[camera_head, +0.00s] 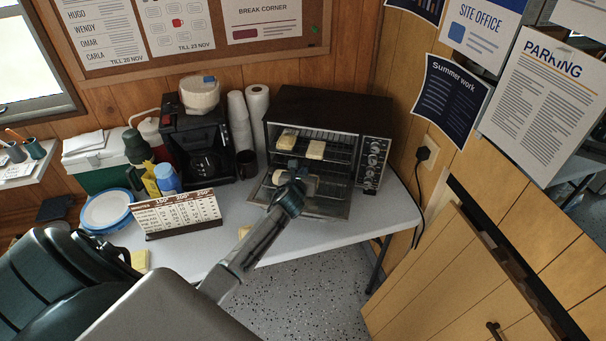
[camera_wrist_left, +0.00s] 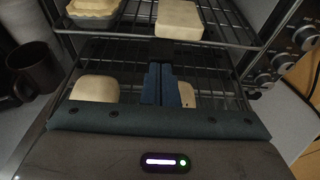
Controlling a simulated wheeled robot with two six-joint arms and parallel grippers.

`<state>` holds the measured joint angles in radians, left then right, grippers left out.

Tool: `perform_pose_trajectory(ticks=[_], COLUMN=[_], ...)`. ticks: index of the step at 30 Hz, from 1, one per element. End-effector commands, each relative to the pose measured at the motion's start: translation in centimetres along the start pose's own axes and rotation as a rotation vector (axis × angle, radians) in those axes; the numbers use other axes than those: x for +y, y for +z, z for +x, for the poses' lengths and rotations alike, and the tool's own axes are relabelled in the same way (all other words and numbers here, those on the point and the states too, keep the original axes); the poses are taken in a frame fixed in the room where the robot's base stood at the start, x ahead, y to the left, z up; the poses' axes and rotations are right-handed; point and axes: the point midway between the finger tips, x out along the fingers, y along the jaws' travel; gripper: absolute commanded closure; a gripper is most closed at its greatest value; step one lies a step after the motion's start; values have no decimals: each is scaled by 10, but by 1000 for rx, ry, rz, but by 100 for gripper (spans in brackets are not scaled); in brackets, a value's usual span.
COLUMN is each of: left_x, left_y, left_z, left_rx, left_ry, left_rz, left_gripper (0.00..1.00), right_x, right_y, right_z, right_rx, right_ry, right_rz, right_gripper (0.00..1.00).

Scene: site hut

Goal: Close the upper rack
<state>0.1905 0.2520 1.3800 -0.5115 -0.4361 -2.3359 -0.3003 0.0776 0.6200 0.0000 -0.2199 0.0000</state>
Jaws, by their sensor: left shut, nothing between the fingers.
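The toaster oven (camera_head: 376,118) stands on the table with its front open. Its upper rack (camera_head: 341,156) carries a pale pie-like item (camera_head: 287,139) and a pale block (camera_head: 315,150). In the left wrist view the rack's front rail (camera_wrist_left: 110,38) crosses near the top, and it seems to stick out somewhat. My left gripper (camera_head: 293,168) is shut and empty in front of the oven. Its fingers (camera_wrist_left: 161,84) point at the middle of the rail; whether they touch it I cannot tell. Pale pieces (camera_wrist_left: 95,89) lie lower down, partly hidden by my gripper. My right gripper is not in view.
The oven door (camera_head: 325,207) is folded down below the gripper. The table front right is clear.

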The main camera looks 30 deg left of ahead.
Motion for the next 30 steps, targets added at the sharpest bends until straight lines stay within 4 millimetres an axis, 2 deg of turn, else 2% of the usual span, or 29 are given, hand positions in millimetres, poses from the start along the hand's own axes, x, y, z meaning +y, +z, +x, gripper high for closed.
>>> perform_pose_trajectory(ticks=[6, 12, 18, 30], left_x=[0, 0, 0, 1], left_y=[16, 24, 29, 34], left_z=[44, 77, 87, 87], left_rx=[-3, -1, -2, -9], left_ry=[2, 2, 1, 0], left_rz=[-2, -1, -1, 0], left_gripper=[100, 100, 100, 100], right_x=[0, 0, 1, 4], right_y=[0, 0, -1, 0], right_z=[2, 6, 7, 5], right_rx=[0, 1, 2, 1], right_ry=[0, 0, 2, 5], right_rz=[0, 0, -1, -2], right_gripper=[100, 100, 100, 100])
